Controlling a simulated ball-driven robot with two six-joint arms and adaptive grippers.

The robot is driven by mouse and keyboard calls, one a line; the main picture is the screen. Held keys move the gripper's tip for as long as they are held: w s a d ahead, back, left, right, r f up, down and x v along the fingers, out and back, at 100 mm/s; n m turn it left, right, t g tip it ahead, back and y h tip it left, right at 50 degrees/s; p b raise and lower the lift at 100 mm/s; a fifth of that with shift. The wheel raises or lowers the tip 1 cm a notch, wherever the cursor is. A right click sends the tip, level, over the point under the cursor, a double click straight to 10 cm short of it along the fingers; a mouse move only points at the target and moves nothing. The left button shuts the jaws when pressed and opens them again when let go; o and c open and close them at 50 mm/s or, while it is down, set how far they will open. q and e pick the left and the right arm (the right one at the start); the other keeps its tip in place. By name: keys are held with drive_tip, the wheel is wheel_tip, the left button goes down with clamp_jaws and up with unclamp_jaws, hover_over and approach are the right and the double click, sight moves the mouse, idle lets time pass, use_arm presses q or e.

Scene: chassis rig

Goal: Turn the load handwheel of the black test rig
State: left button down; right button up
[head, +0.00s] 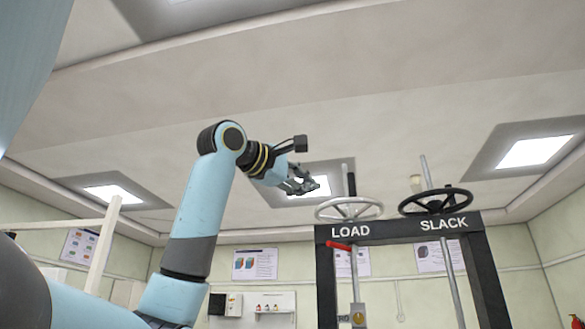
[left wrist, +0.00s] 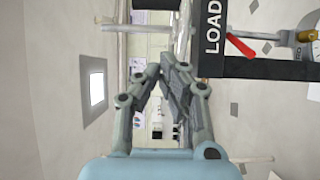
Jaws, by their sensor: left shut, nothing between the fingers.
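The load handwheel (head: 349,209) is a pale grey spoked wheel, lying flat on top of the black test rig (head: 400,230) above the word LOAD. A dark upright knob (head: 351,184) stands at its rim. My left gripper (head: 314,186) is up and to the left of the wheel in the head view, apart from it in the picture. Its fingers are together with nothing between them; they also show in the left wrist view (left wrist: 162,70). There the LOAD beam (left wrist: 212,30) is at the upper right, and the wheel is only partly visible and hard to make out. My right gripper is not in view.
A black slack handwheel (head: 435,202) sits right of the load wheel on the same beam. A red lever (head: 338,246) sticks out below the LOAD label. A pale frame (head: 104,245) stands at the left. The air left of the rig around my gripper is clear.

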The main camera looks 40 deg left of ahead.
sight(348, 201)
use_arm(q)
drive_tip(key=w+d+p, duration=0.2)
drive_tip(key=w+p, duration=0.1)
drive_tip(key=w, duration=0.3)
drive_tip(key=shift+d, duration=0.4)
